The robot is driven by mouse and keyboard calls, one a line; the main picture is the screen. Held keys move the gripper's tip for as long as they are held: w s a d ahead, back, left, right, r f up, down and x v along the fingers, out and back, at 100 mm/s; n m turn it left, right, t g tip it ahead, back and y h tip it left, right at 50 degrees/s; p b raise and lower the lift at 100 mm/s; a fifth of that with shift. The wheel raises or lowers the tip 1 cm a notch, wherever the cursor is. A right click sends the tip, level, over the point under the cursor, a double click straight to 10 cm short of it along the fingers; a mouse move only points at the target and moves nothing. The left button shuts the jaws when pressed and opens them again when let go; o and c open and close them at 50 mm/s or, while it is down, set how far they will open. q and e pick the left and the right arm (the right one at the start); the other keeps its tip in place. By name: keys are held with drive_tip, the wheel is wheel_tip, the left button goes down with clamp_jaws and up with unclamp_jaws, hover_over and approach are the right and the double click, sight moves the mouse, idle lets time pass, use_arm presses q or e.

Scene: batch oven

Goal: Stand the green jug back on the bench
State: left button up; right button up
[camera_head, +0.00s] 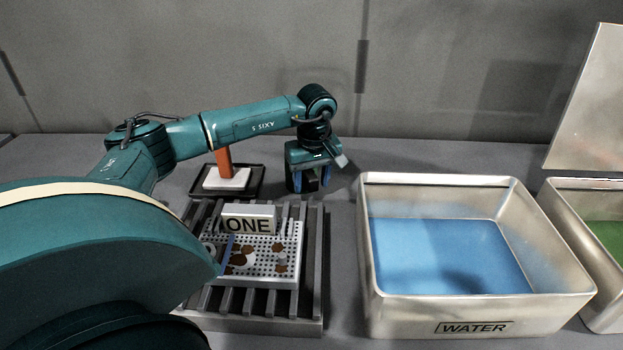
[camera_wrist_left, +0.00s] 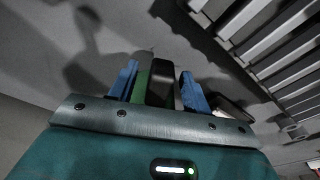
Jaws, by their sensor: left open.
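My left gripper (camera_head: 311,181) points down, low over the bench at the back, left of the water tank. It is open, with its blue fingers apart, as the left wrist view (camera_wrist_left: 158,84) also shows. A green piece with a dark part, seemingly the green jug (camera_wrist_left: 142,82), shows between the fingers in the left wrist view. Whether the fingers touch it cannot be told. In the head view the gripper and wrist hide most of that spot, so the jug's whole shape and stance are not clear. My right gripper is not in view.
A slatted rack (camera_head: 317,290) holds a perforated tray (camera_head: 293,262) with brown pieces and a sign. A dark tray (camera_head: 258,182) with a white block and orange upright stands behind it. The metal water tank (camera_head: 470,302) and a green-bottomed tank (camera_head: 607,318) stand right.

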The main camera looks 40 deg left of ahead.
use_arm(q)
wheel_tip(320, 180, up, 13)
drive_tip(key=d+b, duration=0.1)
drive_tip(key=shift+s+d, duration=0.25)
drive_tip(key=shift+s, duration=0.15)
idle(1.1)
